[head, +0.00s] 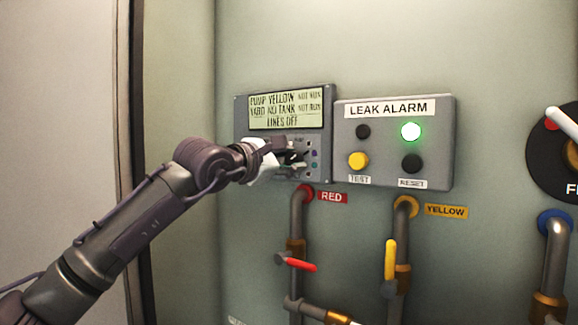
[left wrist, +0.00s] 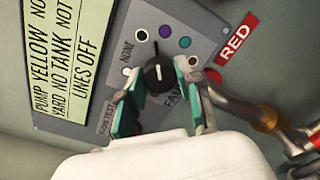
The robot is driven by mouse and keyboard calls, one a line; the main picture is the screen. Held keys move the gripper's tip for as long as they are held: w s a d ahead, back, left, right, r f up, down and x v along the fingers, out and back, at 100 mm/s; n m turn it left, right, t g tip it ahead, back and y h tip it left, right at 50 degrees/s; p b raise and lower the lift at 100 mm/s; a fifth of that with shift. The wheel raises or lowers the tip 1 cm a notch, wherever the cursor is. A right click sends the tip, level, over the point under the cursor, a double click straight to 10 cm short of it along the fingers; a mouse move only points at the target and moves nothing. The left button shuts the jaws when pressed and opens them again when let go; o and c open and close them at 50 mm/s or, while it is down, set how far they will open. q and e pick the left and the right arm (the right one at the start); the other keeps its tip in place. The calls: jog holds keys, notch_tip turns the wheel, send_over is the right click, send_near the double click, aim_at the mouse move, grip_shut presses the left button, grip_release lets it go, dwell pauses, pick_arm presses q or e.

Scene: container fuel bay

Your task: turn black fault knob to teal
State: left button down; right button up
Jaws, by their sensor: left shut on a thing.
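The black fault knob (left wrist: 158,76) sits on the grey display panel (left wrist: 75,122), with a white pointer line that points roughly up in the left wrist view, near the purple dot (left wrist: 165,32). The teal dot (left wrist: 185,42) is right of the purple one. My left gripper (left wrist: 156,82) has its teal-lined fingers on either side of the knob and is shut on it. In the head view, my left gripper (head: 292,157) covers most of the knob at the panel's lower part. My right gripper is not in view.
The leak alarm box (head: 394,145), with a lit green lamp (head: 411,131), stands right of the panel. Below are pipes with a red valve handle (head: 296,262) and a yellow one (head: 390,259). A round dial (head: 541,152) is at far right.

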pick_arm(q)
jog(key=m, duration=0.4)
jog(key=shift+a+r+m, duration=0.1)
jog(key=shift+r+m, duration=0.05)
jog(key=shift+m, duration=0.15)
jog(key=m, duration=0.3)
jog(key=shift+r+m, duration=0.1)
jog(key=shift+m, duration=0.3)
jog(key=shift+m+y, duration=0.3)
jog(key=shift+m, duration=0.5)
jog(key=shift+r, duration=0.1)
jog(key=c, duration=0.8)
grip_release()
jog(key=shift+o, duration=0.2)
jog(key=shift+s+f, duration=0.1)
jog(key=shift+f, duration=0.1)
jog(key=shift+s+a, duration=0.2)
jog(key=v, duration=1.1)
